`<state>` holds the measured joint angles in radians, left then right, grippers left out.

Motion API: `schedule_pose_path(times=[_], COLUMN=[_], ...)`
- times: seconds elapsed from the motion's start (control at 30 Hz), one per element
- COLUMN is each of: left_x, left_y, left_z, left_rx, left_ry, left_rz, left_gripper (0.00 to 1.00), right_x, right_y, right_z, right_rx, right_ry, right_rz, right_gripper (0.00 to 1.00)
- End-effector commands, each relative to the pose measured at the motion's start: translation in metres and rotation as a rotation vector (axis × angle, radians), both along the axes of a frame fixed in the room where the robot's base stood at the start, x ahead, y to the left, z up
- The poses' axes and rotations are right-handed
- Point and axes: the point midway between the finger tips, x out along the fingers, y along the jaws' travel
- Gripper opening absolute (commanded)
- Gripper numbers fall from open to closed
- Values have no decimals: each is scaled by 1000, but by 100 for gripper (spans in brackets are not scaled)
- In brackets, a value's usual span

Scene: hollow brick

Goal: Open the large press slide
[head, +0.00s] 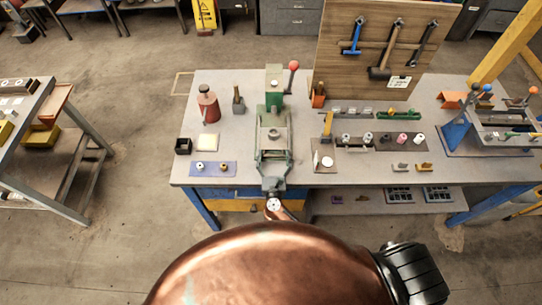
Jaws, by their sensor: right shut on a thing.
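The press with a green body (274,82) and a red-knobbed lever (293,67) stands in the middle of the workbench. Its long slide (262,158) runs from the press toward the front edge of the bench, with a round grey part (273,134) over its back half. My right gripper (272,183) is at the slide's front end and is shut on it. The gripped part itself is hidden by the fingers. My left gripper is not in view.
A red canister (208,104) and a blue mat (213,169) with small parts lie left of the press. A dark tray (382,141) with several small parts is right of it. A blue press (458,130) stands far right. A tool board (350,60) rises behind. Floor in front is clear.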

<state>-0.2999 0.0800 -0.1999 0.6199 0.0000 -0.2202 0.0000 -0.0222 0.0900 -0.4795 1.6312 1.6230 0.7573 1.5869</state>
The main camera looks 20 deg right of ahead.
Motion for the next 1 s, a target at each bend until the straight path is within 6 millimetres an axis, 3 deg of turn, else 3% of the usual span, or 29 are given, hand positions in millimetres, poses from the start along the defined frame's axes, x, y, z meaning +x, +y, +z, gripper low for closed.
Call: schedule_pose_path(times=[0.33,0.67,0.9,0.93,1.0], left_x=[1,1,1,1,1], left_y=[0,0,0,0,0], left_z=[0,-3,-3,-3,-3], left_rx=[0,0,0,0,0], left_ry=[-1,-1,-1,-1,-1], left_rz=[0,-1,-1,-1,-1], left_gripper=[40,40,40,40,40], right_x=[0,-19,-19,-19,-19], right_y=[2,8,9,9,9], right_z=[0,-1,1,1,1], right_rx=[2,4,3,3,3], right_ry=[-1,1,-2,-2,-2], right_rz=[4,4,6,6,6], right_gripper=[30,30,30,75,80])
